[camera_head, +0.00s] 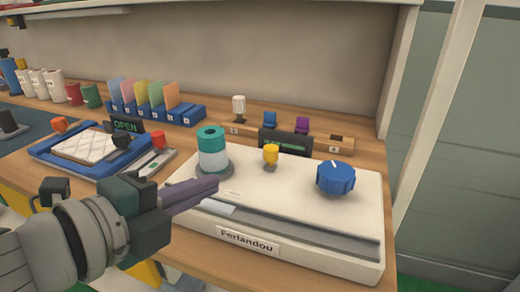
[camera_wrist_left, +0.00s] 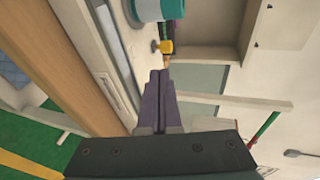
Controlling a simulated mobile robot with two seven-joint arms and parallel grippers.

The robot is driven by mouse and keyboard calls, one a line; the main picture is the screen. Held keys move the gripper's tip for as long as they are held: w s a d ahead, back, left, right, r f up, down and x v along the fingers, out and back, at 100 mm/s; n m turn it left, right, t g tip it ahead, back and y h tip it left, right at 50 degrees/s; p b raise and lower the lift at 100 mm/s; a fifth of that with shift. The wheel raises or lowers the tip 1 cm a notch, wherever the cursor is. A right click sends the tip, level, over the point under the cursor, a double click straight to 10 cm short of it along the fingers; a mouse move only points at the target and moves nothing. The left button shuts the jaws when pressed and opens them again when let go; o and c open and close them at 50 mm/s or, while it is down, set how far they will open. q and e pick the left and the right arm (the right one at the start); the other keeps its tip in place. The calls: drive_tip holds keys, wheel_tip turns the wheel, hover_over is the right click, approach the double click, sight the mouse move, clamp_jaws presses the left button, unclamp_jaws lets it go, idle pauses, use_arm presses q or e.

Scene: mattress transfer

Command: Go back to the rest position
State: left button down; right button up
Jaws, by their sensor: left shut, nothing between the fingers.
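My left gripper (camera_head: 190,195) reaches in from the left in the head view, in front of and over the near left edge of a white machine (camera_head: 245,205) labelled "Forlandou". Its purple fingers are together with nothing between them. They also show shut in the left wrist view (camera_wrist_left: 160,95), apart from a yellow knob (camera_wrist_left: 166,46). On the machine stand a teal and white cylinder (camera_head: 211,150), the yellow knob (camera_head: 271,155) and a blue dial (camera_head: 336,178). My right gripper is not in view.
A blue tray (camera_head: 50,162) with a white quilted pad (camera_head: 85,147) lies at the left. Behind are a blue rack (camera_head: 190,113) of coloured cards, cups (camera_head: 92,96) and a wooden holder (camera_head: 240,130). A shelf post (camera_head: 398,70) stands at the right. The air above the machine is clear.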

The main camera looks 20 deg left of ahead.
use_arm(q)
drive_tip(key=shift+s+a+r, duration=0.1)
drive_tip(key=shift+s, duration=0.25)
drive_tip(key=s+r+n+g+y+p, duration=0.1)
drive_tip(key=s+r+n+g+p, duration=0.35)
drive_tip(key=s+n+p, duration=0.4)
drive_tip(key=s+r+n+g+y+p, duration=0.2)
drive_tip(key=s+r+n+g+p, duration=0.3)
drive_tip(key=s+n, duration=0.55)
wheel_tip(320, 180, up, 34)
drive_tip(key=p, duration=3.5)
drive_tip(key=shift+a+g, duration=0.25)
drive_tip(key=shift+g, duration=0.2)
drive_tip(key=shift+w+r, duration=0.1)
